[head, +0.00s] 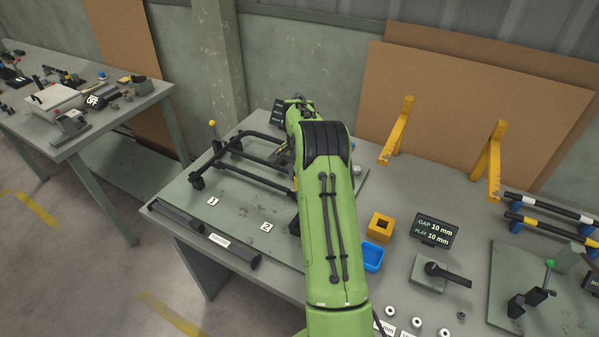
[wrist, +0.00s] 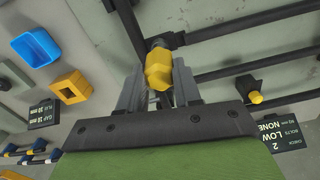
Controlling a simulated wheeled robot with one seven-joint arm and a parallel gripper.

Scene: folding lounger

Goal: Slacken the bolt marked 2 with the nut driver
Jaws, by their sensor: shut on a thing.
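My gripper (wrist: 158,90) is shut on a yellow faceted piece (wrist: 158,68), which looks like the nut driver's handle. The piece points at a dark part of the lounger frame (wrist: 230,42); I cannot tell whether its far end sits on a bolt. In the head view my green arm hides the gripper, the driver and part of the black lounger frame (head: 240,178). The tag marked 2 (head: 266,226) lies on the grey board left of my arm, and the tag marked 1 (head: 213,200) is farther left. The bolt marked 2 is not clearly visible.
A yellow square block (head: 380,226), a blue tray (head: 372,257) and a gap display (head: 435,230) are right of my arm. A check sign (wrist: 284,134) stands by the frame. A yellow-capped part (wrist: 256,97) sits on a frame bar. Yellow brackets (head: 398,130) stand behind.

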